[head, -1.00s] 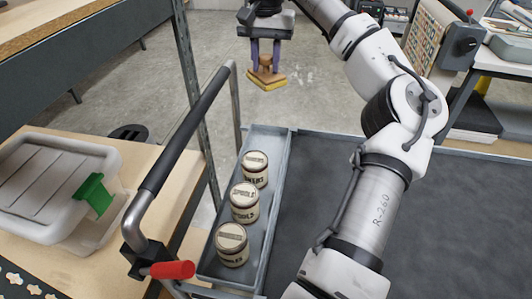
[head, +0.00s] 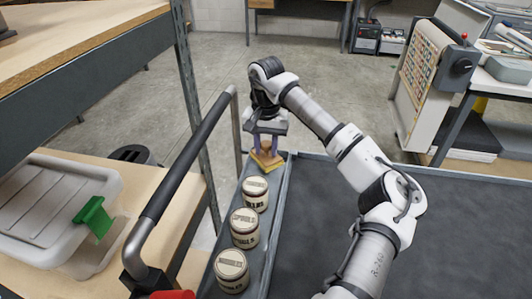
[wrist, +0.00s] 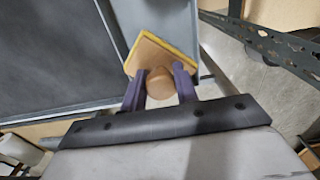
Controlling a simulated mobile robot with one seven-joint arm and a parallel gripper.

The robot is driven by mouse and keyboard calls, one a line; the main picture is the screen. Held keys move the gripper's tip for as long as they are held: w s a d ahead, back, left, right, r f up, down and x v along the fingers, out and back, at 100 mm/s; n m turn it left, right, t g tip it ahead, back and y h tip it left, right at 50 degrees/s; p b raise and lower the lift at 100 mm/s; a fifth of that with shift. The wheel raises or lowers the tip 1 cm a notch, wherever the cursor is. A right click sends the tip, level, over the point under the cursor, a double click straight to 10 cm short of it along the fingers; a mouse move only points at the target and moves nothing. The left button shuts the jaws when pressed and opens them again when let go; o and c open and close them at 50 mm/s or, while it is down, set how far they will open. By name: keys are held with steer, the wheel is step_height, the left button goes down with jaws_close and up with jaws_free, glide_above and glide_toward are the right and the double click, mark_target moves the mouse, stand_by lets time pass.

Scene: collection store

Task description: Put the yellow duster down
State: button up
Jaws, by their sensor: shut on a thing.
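The yellow duster (head: 266,160) has a tan wooden back with a round knob and a yellow pad underneath. My gripper (head: 266,143) is shut on its knob, with a purple finger on each side. In the head view the duster is at the far end of the grey side tray, just behind the farthest jar. In the wrist view the duster (wrist: 160,55) overlaps the tray; I cannot tell whether its pad touches the tray floor.
Several-labelled jars stand in a row in the grey side tray (head: 275,215): far (head: 255,194), middle (head: 244,228) and near (head: 231,270). A black handrail (head: 190,150) runs along the left. The dark cart top (head: 330,215) to the right is bare. A lidded white bin (head: 45,205) sits at left.

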mark_target(266, 155)
steer(key=shift+f, duration=1.55)
steer(key=shift+f, duration=0.1)
steer(key=o, duration=1.1)
step_height(266, 155, up, 12)
steer(key=shift+r+b, duration=0.1)
steer(key=shift+b, duration=0.55)
